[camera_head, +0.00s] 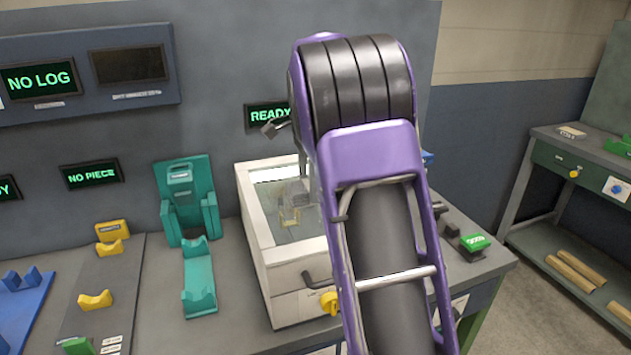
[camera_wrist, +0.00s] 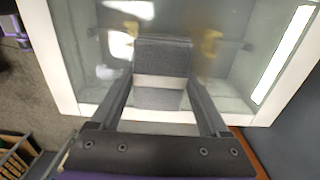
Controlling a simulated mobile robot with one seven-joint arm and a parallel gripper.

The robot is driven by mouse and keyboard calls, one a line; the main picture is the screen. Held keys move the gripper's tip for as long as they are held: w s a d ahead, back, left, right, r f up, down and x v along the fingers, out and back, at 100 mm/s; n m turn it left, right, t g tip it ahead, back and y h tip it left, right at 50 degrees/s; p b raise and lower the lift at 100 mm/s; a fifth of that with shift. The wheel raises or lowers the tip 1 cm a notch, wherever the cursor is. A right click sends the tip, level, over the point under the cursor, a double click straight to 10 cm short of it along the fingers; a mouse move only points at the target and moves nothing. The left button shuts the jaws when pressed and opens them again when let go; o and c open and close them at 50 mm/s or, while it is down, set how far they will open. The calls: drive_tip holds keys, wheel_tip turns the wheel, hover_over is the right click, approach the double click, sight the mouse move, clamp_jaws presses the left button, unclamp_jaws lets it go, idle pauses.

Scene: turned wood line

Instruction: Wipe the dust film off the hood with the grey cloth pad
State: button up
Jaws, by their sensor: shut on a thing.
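The hood (camera_head: 290,298) is a white box with a clear pane in its top, on the bench left of my arm. Its white frame (camera_wrist: 58,55) and pane fill much of the wrist view. The pane looks hazy and greyish, with bright reflections; the exact extent of the dust film is hard to tell. My gripper (camera_wrist: 162,80) is shut on the grey cloth pad (camera_wrist: 163,55), which is over the pane near its front edge. I cannot tell if the pad touches it. In the head view my arm hides most of the gripper.
A teal stand (camera_head: 188,200) and teal cradle (camera_head: 199,280) stand left of the hood. A yellow knob (camera_head: 329,302) is on the hood's front. A green button (camera_head: 474,242) sits to the right. A side bench (camera_head: 560,150) stands at far right.

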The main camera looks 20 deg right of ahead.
sight(273, 205)
drive_tip(key=shift+a, duration=4.15)
drive_tip(key=shift+w+r, duration=0.1)
drive_tip(key=shift+w, duration=1.5)
drive_tip(key=shift+s+d+f, duration=0.1)
drive_tip(key=shift+d+f, duration=0.05)
drive_tip(key=shift+d, duration=1.65)
drive_tip(key=shift+d+f, duration=0.1)
drive_tip(key=shift+d, duration=1.65)
drive_tip(key=shift+d+r, duration=0.15)
drive_tip(key=shift+d, duration=1.3)
drive_tip(key=shift+d+r, duration=0.1)
drive_tip(key=shift+d, duration=1.35)
drive_tip(key=shift+r, duration=3.05)
drive_tip(key=shift+r, duration=0.1)
